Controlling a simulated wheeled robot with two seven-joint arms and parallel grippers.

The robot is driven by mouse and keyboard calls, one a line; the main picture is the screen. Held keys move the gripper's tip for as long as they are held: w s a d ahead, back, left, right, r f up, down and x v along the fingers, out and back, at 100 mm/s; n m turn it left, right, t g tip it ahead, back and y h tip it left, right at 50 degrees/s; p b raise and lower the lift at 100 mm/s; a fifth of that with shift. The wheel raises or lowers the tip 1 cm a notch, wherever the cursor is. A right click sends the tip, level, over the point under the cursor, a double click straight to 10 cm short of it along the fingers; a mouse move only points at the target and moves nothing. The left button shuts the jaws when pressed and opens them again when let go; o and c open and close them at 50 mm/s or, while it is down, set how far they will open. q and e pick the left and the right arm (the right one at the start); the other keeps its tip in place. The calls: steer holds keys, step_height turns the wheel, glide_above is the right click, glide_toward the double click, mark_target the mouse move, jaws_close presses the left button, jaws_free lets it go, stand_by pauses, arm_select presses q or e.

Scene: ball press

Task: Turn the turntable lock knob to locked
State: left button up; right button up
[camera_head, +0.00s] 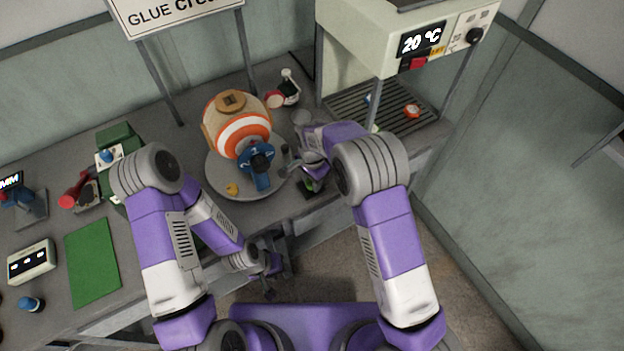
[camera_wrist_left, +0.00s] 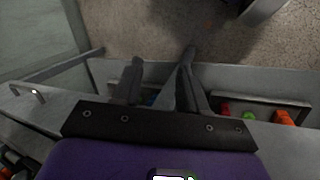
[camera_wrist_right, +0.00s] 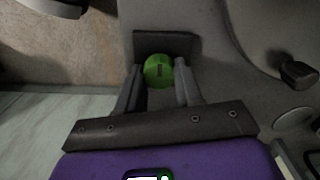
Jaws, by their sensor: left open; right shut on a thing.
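The green lock knob (camera_wrist_right: 158,70) sits on a dark block (camera_wrist_right: 178,43) at the bench's front edge, with a dark slot line upright in the right wrist view. My right gripper (camera_wrist_right: 160,78) is shut on the knob, a finger on either side. In the head view the knob (camera_head: 310,184) is mostly hidden under my right gripper (camera_head: 314,177). The round grey turntable (camera_head: 222,181) lies just left of it and carries an orange-and-white striped ball (camera_head: 243,132). My left gripper (camera_head: 270,278) is open and empty in front of the bench; its fingers show in the left wrist view (camera_wrist_left: 163,65).
A blue tool (camera_head: 260,165) stands before the ball, and a yellow piece (camera_head: 232,188) lies on the turntable. A press with a display (camera_head: 422,40) stands at right. A green mat (camera_head: 93,262) lies at left. Open bins (camera_wrist_left: 262,108) show below the bench.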

steer(key=o, duration=1)
steer(key=shift+o, duration=0.2)
step_height(320, 180, up, 8)
steer(key=shift+f+p, duration=0.2)
steer(key=shift+p, duration=0.4)
